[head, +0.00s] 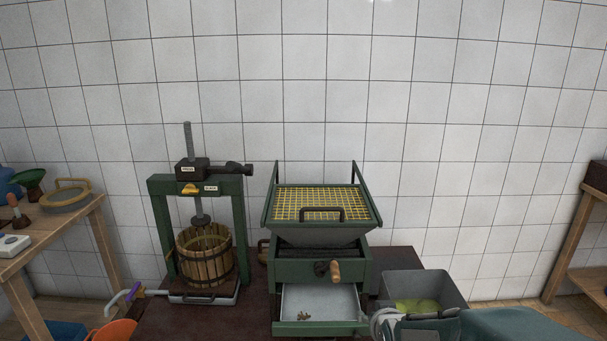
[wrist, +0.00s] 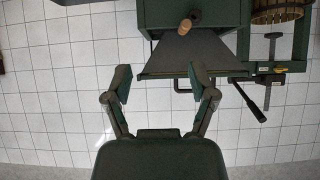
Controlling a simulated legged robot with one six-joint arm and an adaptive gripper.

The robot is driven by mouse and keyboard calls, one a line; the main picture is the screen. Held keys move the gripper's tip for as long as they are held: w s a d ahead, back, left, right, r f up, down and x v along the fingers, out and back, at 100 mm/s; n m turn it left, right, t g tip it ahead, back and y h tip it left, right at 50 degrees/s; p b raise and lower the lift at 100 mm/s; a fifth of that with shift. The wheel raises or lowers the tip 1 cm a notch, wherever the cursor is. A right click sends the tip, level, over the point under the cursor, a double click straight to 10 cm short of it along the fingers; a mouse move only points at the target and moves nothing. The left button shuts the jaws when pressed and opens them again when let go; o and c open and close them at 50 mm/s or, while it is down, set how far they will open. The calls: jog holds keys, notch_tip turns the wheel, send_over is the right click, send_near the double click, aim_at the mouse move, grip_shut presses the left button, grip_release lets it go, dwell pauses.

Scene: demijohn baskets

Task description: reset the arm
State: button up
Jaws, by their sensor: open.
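My gripper (wrist: 161,86) shows in the wrist view with its two fingers spread wide apart and nothing between them. That view is upside down. The green crusher's grey hopper (wrist: 185,52) and its wooden crank handle (wrist: 186,24) appear beyond the fingertips, with no contact that I can make out. In the head view, part of my arm (head: 520,326) shows at the bottom right, in front of a grey bin; the fingers cannot be made out clearly there.
The crusher (head: 320,250) with a yellow grid and an open drawer (head: 318,302) stands mid-table. A press (head: 205,225) with a slatted wooden basket is left of it. A grey bin (head: 457,290) holds something yellow-green. Wooden shelves (head: 95,210) flank both sides. The tiled wall is close behind.

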jog(key=s+r+g, duration=0.2)
jog(key=s+r, duration=0.2)
jog(key=s, duration=0.8)
jog(key=s+r+g, duration=0.3)
jog(key=s+r, duration=0.2)
jog(key=s, duration=0.6)
jog(key=shift+s+r, duration=0.25)
jog(key=shift+s, duration=0.1)
